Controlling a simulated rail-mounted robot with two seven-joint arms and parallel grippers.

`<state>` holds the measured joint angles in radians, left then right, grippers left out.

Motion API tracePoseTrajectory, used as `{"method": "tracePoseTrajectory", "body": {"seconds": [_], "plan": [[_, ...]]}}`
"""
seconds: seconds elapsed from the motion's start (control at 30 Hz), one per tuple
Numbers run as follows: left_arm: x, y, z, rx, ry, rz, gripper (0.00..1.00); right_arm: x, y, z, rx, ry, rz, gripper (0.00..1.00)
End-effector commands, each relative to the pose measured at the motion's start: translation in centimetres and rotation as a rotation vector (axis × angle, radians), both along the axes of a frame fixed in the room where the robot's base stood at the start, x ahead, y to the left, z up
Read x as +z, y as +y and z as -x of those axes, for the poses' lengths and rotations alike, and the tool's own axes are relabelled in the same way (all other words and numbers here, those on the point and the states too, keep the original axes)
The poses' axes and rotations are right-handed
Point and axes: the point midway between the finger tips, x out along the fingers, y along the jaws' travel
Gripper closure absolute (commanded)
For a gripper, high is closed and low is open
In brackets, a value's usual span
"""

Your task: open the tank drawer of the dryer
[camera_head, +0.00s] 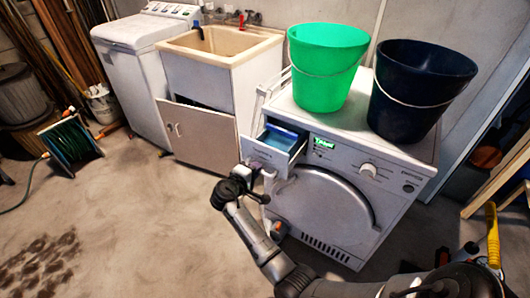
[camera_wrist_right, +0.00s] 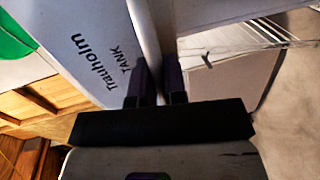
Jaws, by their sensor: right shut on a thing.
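The white dryer (camera_head: 400,165) stands right of centre in the head view, with its round door shut. Its tank drawer (camera_head: 266,152), at the top left of its front, stands out from the body, and blue shows inside it. My right gripper (camera_head: 252,168) is at the drawer's front and shut on it. In the right wrist view the two dark fingers (camera_wrist_right: 157,85) sit on either side of the drawer front's edge, beside the label "Trauholm TANK" (camera_wrist_right: 100,60). The exact contact is partly hidden by the fingers. My left gripper is not in view.
A green bucket (camera_head: 325,65) and a dark blue bucket (camera_head: 415,95) stand on the dryer. A sink cabinet (camera_head: 208,135) with its front door ajar is to the left. The floor (camera_head: 130,220) in front is clear. A hose reel (camera_head: 68,140) is far left.

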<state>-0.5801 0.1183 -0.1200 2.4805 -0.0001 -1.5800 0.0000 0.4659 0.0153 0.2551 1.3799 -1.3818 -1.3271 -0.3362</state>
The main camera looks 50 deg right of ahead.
Motion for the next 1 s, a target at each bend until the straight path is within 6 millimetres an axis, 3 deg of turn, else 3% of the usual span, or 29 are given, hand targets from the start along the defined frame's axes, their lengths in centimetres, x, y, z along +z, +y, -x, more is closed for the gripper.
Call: {"method": "tracePoseTrajectory", "body": {"seconds": [0.1, 0.33, 0.87, 0.9, 1.0], "plan": [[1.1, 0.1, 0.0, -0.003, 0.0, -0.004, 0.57, 0.3, 2.1, 0.1, 0.001, 0.001, 0.0, 1.0], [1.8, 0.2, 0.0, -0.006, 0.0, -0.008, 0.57, 0.2, 4.5, 0.2, 0.0, -0.001, 0.001, 1.0], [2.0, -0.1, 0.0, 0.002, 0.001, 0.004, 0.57, 0.0, 5.3, 0.3, -0.001, -0.001, 0.002, 1.0], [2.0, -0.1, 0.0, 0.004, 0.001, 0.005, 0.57, 0.0, 5.3, 0.3, -0.001, -0.001, 0.002, 0.86], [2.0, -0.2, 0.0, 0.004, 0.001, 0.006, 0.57, 0.0, 5.3, 0.3, -0.001, -0.001, 0.002, 0.76]]}}
